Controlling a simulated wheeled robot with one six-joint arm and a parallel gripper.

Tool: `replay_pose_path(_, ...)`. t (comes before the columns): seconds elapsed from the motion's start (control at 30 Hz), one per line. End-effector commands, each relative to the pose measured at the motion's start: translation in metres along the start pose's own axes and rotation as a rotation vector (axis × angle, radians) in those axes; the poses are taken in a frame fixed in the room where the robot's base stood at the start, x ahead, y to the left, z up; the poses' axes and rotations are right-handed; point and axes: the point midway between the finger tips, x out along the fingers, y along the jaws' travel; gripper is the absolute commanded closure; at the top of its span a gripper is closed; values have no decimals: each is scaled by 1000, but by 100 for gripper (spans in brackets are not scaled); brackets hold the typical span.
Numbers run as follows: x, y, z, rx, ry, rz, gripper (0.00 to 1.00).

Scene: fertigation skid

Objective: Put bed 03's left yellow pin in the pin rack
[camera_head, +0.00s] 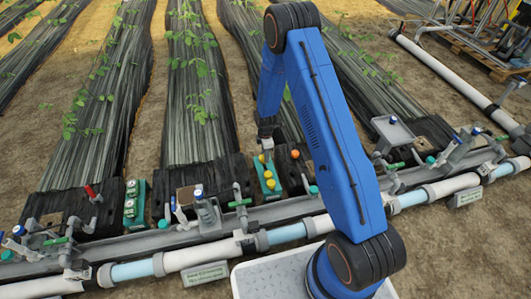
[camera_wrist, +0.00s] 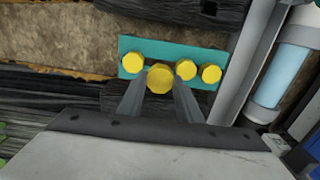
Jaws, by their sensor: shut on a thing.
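The teal pin rack (camera_head: 269,189) stands by the end of a black-covered bed, and it also shows in the wrist view (camera_wrist: 170,46). Several yellow-headed pins are at it. In the wrist view one pin (camera_wrist: 132,62) is at the left and two more (camera_wrist: 186,69) are at the right. My gripper (camera_head: 265,150) is directly over the rack's far end. In the wrist view its fingers (camera_wrist: 160,92) are shut on a yellow pin (camera_wrist: 160,79). This pin looks larger than the others and lies over the gap between them. Its lower end is hidden, so I cannot tell whether it touches the rack.
An orange knob (camera_head: 295,154) is just right of the rack. A white-and-blue pipe (camera_head: 290,232) and a grey rail run in front. Another green block (camera_head: 135,203) with pale labels stands left. A clear blue tube (camera_wrist: 278,75) is close at right in the wrist view.

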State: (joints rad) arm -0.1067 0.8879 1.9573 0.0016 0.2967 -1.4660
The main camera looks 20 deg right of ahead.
Motion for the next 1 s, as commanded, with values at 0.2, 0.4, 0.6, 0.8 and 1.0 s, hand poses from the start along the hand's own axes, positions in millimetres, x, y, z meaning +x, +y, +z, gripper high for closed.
replay_pose_path(0.2,15,0,0,0,0,0,89)
replay_pose_path(0.4,27,0,0,0,0,-1,89)
replay_pose_path(0.6,40,0,0,0,0,0,89)
replay_pose_path(0.8,52,0,0,0,0,-1,89)
replay_pose_path(1.0,58,0,0,0,0,0,89)
